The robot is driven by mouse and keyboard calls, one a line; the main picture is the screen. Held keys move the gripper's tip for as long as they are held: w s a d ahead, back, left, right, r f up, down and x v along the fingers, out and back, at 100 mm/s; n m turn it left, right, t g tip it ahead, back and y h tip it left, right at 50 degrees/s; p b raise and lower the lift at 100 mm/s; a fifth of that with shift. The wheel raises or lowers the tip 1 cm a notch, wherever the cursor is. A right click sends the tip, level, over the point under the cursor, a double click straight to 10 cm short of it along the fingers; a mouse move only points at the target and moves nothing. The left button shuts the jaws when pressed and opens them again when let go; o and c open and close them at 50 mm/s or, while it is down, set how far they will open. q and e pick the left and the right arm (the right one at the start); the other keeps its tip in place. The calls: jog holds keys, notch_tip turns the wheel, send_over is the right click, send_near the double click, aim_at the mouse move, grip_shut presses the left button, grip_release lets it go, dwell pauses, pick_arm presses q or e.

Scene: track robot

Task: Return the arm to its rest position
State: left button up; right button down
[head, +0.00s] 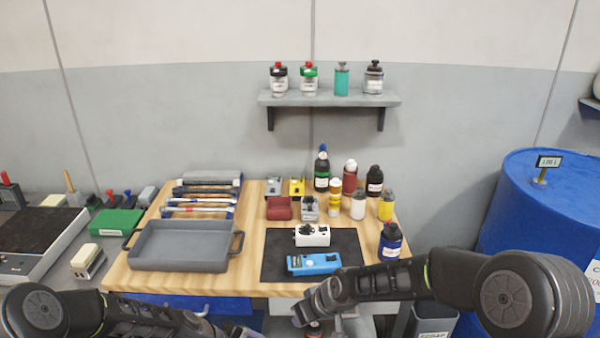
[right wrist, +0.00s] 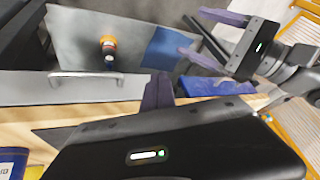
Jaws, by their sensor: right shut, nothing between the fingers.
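My right arm reaches in from the right in the head view, low over the table's front edge. Its gripper (head: 300,316) hangs just in front of that edge, below the blue device. In the right wrist view its purple fingers (right wrist: 158,91) are together with nothing between them. My left arm lies along the bottom left of the head view, and its gripper (head: 242,332) is partly cut off by the lower border. In the right wrist view the left gripper (right wrist: 203,38) shows two purple fingers spread apart, with nothing between them.
The wooden table (head: 260,220) holds a grey tray (head: 180,262), a dark mat (head: 346,246) with a white device (head: 312,237) and a blue device (head: 314,264), and several bottles. A blue barrel (head: 520,215) stands at right. An orange-capped container (right wrist: 108,44) shows below the table edge.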

pick_arm(q)
jog(key=s+d+f+m+y, duration=0.1)
jog(key=s+f+m, duration=0.2)
jog(key=s, duration=0.5)
jog(key=s+d+f+m+g, duration=0.1)
jog(key=s+d+f+m, duration=0.1)
jog(key=s, duration=0.7)
jog(key=s+d+f+m+g+y, duration=0.1)
jog(key=s+f+m, duration=0.3)
jog(key=s, duration=0.5)
jog(key=shift+d+y, duration=0.3)
pick_arm(e)
jog(key=s+d+f+m+g, duration=0.1)
jog(key=s+d+f+m, duration=0.2)
jog(key=s+f, duration=0.7)
jog(key=s+d+f+m+g, duration=0.2)
jog(key=s+d+f+m, duration=0.2)
jog(key=s+f, duration=0.7)
jog(key=s, duration=0.8)
jog(key=shift+s+m+g, duration=0.2)
jog(key=shift+m+g, duration=0.1)
